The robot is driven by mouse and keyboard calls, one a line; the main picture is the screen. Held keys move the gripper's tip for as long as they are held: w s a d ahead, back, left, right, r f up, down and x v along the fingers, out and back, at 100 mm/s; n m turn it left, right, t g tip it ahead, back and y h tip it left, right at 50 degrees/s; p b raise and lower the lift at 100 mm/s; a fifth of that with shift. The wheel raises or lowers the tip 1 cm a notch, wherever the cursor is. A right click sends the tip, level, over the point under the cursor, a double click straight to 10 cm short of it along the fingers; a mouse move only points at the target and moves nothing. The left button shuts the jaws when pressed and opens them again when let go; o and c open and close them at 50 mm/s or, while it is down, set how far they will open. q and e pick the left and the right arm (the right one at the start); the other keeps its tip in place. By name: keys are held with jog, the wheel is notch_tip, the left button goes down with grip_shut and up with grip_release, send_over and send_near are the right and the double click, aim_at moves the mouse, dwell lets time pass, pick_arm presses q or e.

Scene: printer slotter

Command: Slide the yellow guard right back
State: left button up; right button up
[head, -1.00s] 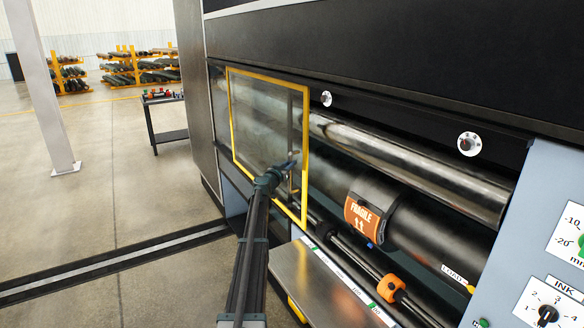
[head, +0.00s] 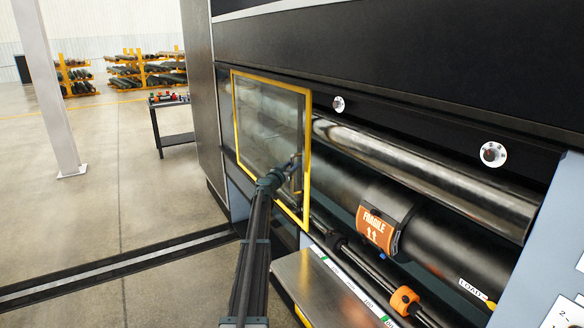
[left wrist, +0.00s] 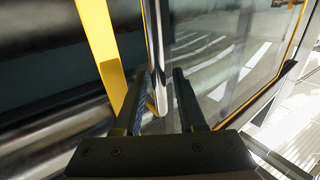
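The yellow guard (head: 307,130) is a clear panel in a yellow frame on the front of the press. It covers the left part of the opening, and the rollers to its right are exposed. Its upright metal handle (head: 297,176) is near its right edge. My left gripper (head: 284,174) is at this handle. My right gripper is not in view.
A black roller with an orange "FRAGILE" label (head: 376,230) lies right of the guard. A metal ledge (head: 320,290) juts out below. Two knobs (head: 338,104) sit above the opening. A floor rail (head: 110,268), a small cart (head: 172,125) and a pillar (head: 48,90) stand left.

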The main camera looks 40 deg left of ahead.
pick_arm(q)
jog(key=shift+o, duration=0.4)
jog(key=shift+s+d, duration=0.1)
jog(key=s+d, duration=0.2)
jog(key=s, duration=1.1)
jog(key=shift+s+d, duration=0.15)
jog(key=shift+d, duration=0.15)
